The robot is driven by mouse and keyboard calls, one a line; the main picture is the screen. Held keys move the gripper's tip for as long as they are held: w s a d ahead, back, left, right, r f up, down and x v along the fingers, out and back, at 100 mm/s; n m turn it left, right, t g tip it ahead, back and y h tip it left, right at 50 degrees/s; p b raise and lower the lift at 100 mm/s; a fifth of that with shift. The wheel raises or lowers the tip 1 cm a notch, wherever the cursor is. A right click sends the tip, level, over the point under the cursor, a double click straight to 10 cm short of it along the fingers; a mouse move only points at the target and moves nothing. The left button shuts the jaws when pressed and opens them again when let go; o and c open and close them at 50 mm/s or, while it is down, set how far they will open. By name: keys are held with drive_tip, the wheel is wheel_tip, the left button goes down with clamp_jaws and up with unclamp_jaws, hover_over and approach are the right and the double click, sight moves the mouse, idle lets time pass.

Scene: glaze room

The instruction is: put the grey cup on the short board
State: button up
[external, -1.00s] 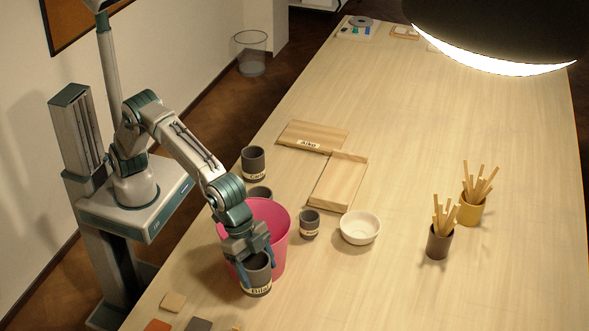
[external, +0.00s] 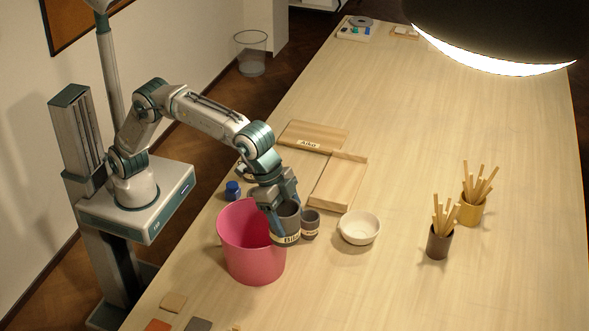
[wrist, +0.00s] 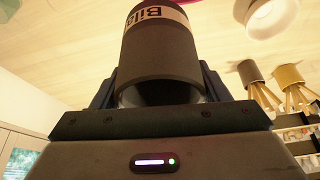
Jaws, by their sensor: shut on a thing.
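My gripper (external: 277,200) is shut on a grey cup (external: 288,222) with a pale name band reading "Bilal". The cup is upright, at the right side of the pink bucket's rim in the external view. In the wrist view the same cup (wrist: 160,48) fills the space between the fingers. Two wooden boards lie behind it: one with an "Aiko" label (external: 318,133) and one with raised edges (external: 340,180). I cannot tell for certain which is the short one. A smaller grey cup (external: 310,226) with a band stands just right of the held cup.
The pink bucket (external: 252,255) stands left of the held cup. A white bowl (external: 360,228) is to the right. Stick holders, brown (external: 439,243) and yellow (external: 472,210), stand farther right. A blue-topped item (external: 233,190) is behind the bucket. The table's right half is largely clear.

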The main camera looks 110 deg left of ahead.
drive_tip(key=w+a+n+y, duration=0.1)
drive_tip(key=a+n, duration=0.2)
drive_tip(key=a, duration=1.2)
drive_tip(key=n+y+p, duration=0.1)
drive_tip(key=n+p, duration=0.1)
drive_tip(key=n, duration=0.1)
hover_over(339, 187)
wheel_tip(339, 187, down, 12)
drive_tip(key=shift+f+p, duration=0.55)
drive_tip(key=shift+f, duration=1.45)
drive_tip(key=shift+f, duration=0.25)
drive_tip(key=o, duration=1.1)
